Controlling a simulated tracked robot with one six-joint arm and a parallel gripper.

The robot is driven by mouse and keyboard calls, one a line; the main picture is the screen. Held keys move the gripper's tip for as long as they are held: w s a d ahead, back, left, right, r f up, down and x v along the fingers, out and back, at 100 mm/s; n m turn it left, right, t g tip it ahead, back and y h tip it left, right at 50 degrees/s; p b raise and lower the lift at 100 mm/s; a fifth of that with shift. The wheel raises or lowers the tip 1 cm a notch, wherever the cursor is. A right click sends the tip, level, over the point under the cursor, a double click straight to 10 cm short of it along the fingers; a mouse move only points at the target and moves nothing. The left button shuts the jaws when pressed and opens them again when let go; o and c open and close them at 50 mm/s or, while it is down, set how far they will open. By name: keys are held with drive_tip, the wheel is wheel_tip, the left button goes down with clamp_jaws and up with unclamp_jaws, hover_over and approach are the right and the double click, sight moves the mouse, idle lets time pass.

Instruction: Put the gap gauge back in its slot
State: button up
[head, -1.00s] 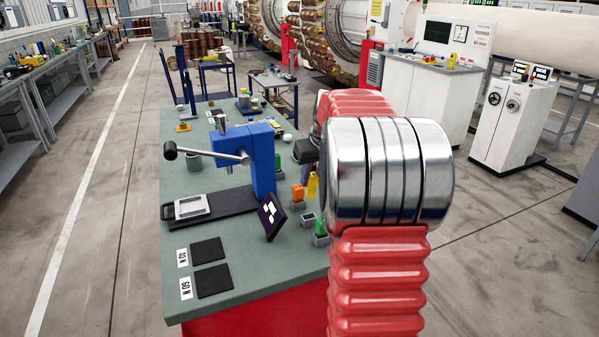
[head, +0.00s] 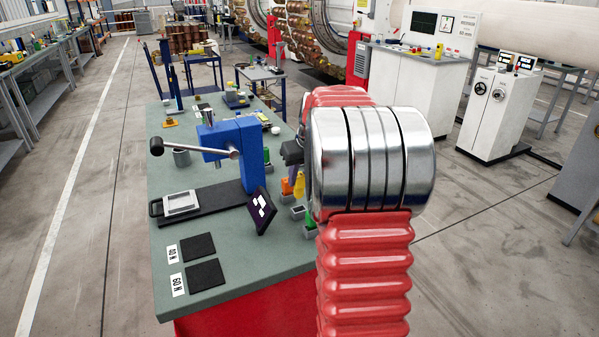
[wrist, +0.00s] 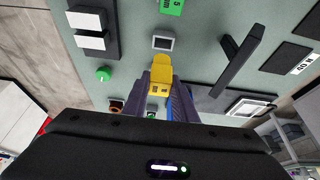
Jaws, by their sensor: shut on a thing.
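A yellow tool, which I take to be the gap gauge (head: 299,184), is held between the purple-grey fingers of my gripper (wrist: 161,95). In the wrist view the yellow gauge (wrist: 161,73) points away from the palm. My gripper is shut on it. An empty grey square holder (head: 297,212) stands on the green bench just below the gauge in the head view. In the wrist view this holder (wrist: 163,43) lies just beyond the gauge's tip. The gauge appears to be above and apart from it. My arm hides most of the gripper in the head view.
Holders with an orange piece (head: 286,187) and a green piece (head: 309,220) stand close by. A blue press (head: 238,150) with a lever and a tilted black marker plate (head: 262,211) are to the left. Two black pads (head: 204,276) lie on the front bench.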

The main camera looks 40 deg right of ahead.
sight(300, 196)
drive_tip(key=shift+f, duration=1.55)
drive_tip(key=shift+f, duration=2)
idle(1.1)
drive_tip(key=o, duration=1)
drive_tip(key=shift+s+r, duration=0.1)
drive_tip(key=v, duration=1.3)
drive_tip(key=shift+s+r, duration=0.15)
drive_tip(key=shift+r, duration=0.05)
